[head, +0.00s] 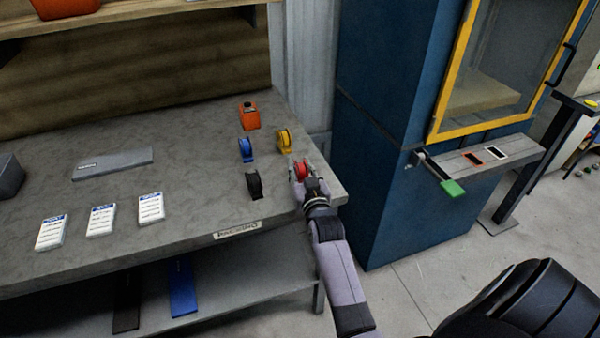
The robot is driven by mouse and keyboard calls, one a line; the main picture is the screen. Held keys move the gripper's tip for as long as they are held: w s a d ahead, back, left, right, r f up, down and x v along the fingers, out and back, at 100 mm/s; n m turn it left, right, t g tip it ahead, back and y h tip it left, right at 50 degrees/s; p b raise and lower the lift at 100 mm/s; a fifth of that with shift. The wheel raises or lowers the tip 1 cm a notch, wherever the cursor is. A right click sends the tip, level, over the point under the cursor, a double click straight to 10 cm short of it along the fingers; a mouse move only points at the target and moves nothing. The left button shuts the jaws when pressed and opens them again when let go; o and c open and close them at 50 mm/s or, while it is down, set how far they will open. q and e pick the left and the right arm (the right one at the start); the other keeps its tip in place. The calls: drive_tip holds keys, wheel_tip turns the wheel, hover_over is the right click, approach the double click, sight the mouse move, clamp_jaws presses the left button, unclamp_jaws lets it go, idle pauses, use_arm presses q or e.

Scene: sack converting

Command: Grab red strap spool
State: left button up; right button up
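The red strap spool (302,168) stands near the right end of the grey workbench, close to its front corner. My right gripper (305,172) is at the spool, with its fingers spread on either side of it. The fingers look apart, and a small gap seems to show on the right side; contact is too small to make out. The gripper partly hides the lower part of the spool. My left gripper is not in view.
Close by on the workbench (200,215) are a yellow spool (284,141), a blue spool (246,150), a black spool (254,185) and an orange item (249,116). White label packs lie at left. A blue cabinet (385,140) stands right of the bench.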

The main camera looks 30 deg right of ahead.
drive_tip(key=shift+s+r, duration=0.1)
drive_tip(key=shift+r, duration=0.05)
drive_tip(key=c, duration=0.4)
clamp_jaws()
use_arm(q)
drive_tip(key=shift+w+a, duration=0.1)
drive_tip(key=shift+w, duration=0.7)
